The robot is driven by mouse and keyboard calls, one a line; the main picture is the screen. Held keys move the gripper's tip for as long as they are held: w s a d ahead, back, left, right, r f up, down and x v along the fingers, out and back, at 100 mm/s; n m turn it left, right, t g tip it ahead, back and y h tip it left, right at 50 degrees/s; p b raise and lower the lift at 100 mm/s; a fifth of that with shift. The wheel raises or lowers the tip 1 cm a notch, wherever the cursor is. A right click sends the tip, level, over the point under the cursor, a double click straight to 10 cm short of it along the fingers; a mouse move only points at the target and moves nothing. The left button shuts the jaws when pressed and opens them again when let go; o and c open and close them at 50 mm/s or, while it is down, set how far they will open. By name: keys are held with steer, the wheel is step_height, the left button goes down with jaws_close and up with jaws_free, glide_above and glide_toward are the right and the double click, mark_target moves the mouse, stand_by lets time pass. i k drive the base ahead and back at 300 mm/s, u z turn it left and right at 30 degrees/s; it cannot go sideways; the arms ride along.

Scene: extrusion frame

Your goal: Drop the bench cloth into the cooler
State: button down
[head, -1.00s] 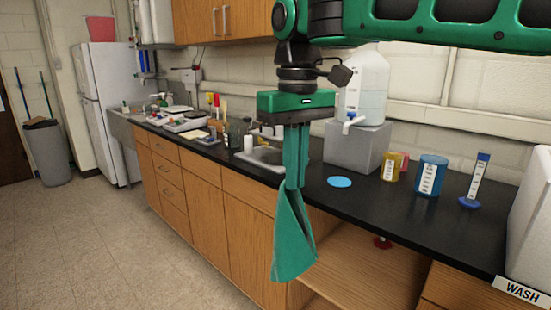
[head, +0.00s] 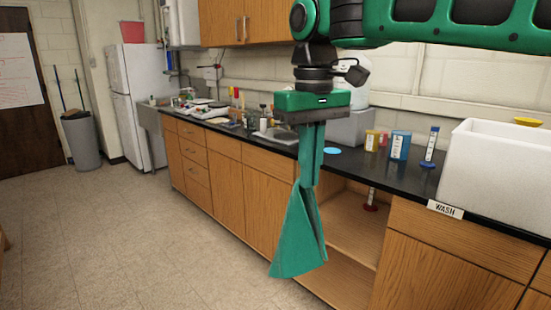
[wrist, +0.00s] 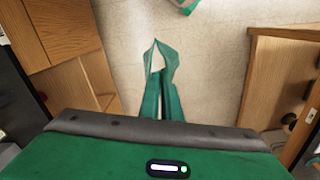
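My gripper (head: 309,182) is shut on the green bench cloth (head: 297,240), which hangs down in folds in front of the open cabinet. In the wrist view my gripper (wrist: 162,90) points down with the cloth (wrist: 165,60) at its fingertips, over bare floor. Nothing in view is clearly a cooler. A white open tub (head: 495,175) stands on the counter at the right, by a "WASH" label; its inside is hidden.
A red-based cylinder (head: 371,200) stands in the open cabinet. A green-edged thing (wrist: 185,4) is cut off in the wrist view.

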mark_target(497, 171)
steer(key=k, duration=0.8)
steer(key=z, duration=0.9)
steer(key=i, duration=1.05)
